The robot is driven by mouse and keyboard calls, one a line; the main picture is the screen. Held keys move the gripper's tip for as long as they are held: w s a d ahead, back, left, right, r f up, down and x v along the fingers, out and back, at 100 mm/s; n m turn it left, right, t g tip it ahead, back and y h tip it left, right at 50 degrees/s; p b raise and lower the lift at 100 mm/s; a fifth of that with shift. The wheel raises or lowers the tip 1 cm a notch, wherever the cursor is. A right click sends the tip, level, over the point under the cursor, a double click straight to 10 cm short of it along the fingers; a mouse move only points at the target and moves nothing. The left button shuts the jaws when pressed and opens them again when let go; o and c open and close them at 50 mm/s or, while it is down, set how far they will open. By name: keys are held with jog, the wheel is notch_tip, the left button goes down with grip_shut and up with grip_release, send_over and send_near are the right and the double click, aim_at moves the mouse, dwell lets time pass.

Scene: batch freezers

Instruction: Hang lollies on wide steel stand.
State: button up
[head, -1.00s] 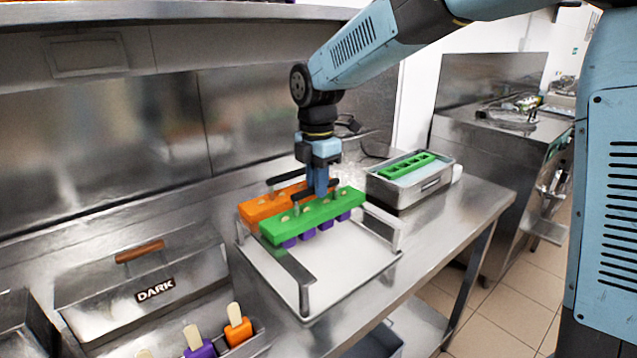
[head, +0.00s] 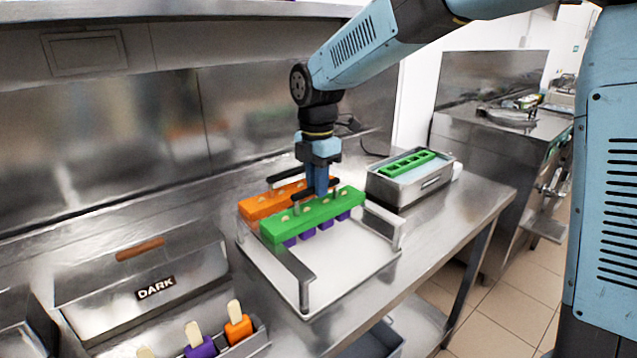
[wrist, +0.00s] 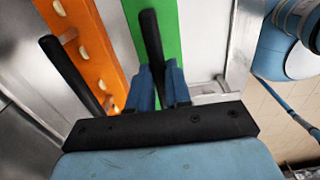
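The wide steel stand (head: 303,283) has a pale base tray and raised side rails. A green holder (head: 275,235) with a black handle spans it, with purple lollies (head: 326,224) hanging below and stick ends showing on top. I cannot tell whether its ends rest on the rails or hover just above. An orange holder (head: 256,207) lies behind it, also showing stick ends and a black handle. My gripper (head: 318,192) points down, its blue fingers closed around the green holder's handle. The wrist view shows the fingers (wrist: 159,88) on either side of that handle.
A steel container (head: 428,189) with another green holder (head: 409,163) stands at the back right. A lidded steel box marked DARK (head: 110,285) is at the left. Purple and orange lollies stand upright in a narrow tray (head: 255,343) in front. The stand's front part is clear.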

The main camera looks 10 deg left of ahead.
jog(key=o, duration=0.5)
jog(key=shift+r, duration=0.1)
notch_tip(320, 180, up, 14)
jog(key=shift+f, duration=0.25)
jog(key=shift+d, duration=0.1)
dwell(0.4)
jog(key=s+d+m+t, duration=0.1)
jog(key=s+d+m, duration=0.2)
jog(key=d+m, duration=0.5)
jog(key=s+d+m+t, duration=0.25)
jog(key=d+m, duration=0.25)
jog(key=d, duration=0.7)
jog(key=s+d+f+m, duration=0.2)
jog(key=s+d+m, duration=0.2)
jog(key=d+m, duration=0.1)
jog(key=s+d+f+m+t, duration=0.1)
jog(key=s+d+f+m, duration=0.1)
jog(key=s+d+m, duration=0.2)
jog(key=s+d+f+m+t, duration=0.1)
jog(key=s+d+f+m, duration=0.1)
jog(key=s+d+m, duration=0.3)
jog(key=shift+d+f+m, duration=0.3)
jog(key=shift+d+m, duration=0.1)
jog(key=shift+d, duration=0.15)
